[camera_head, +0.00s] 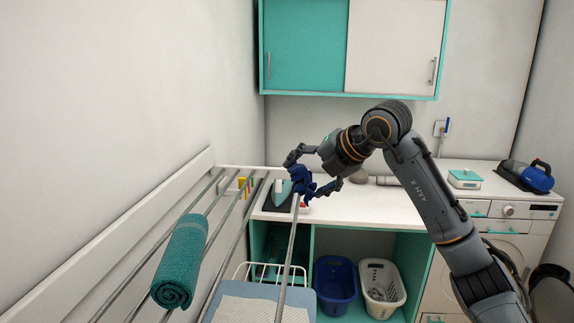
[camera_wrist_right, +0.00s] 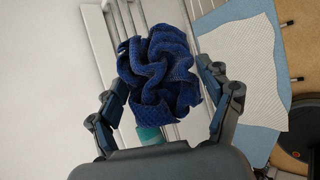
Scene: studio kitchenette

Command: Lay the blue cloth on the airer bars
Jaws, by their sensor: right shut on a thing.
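The blue cloth (camera_head: 301,182) is a crumpled dark blue bundle. My right gripper (camera_head: 315,178) is shut on it, and it hangs at the fingers near the far end of the airer's right bar. In the right wrist view the cloth (camera_wrist_right: 158,72) sits bunched between the two fingers (camera_wrist_right: 165,95). The airer bars (camera_head: 236,238) run from the near left toward the back, along the wall. I cannot tell whether the cloth touches a bar. My left gripper is not in view.
A rolled teal towel (camera_head: 181,262) lies over the left bars. An iron (camera_head: 281,193) stands on the white counter (camera_head: 393,207) behind the cloth. A blue basket (camera_head: 336,284) and a white basket (camera_head: 383,288) are below. The middle bars are bare.

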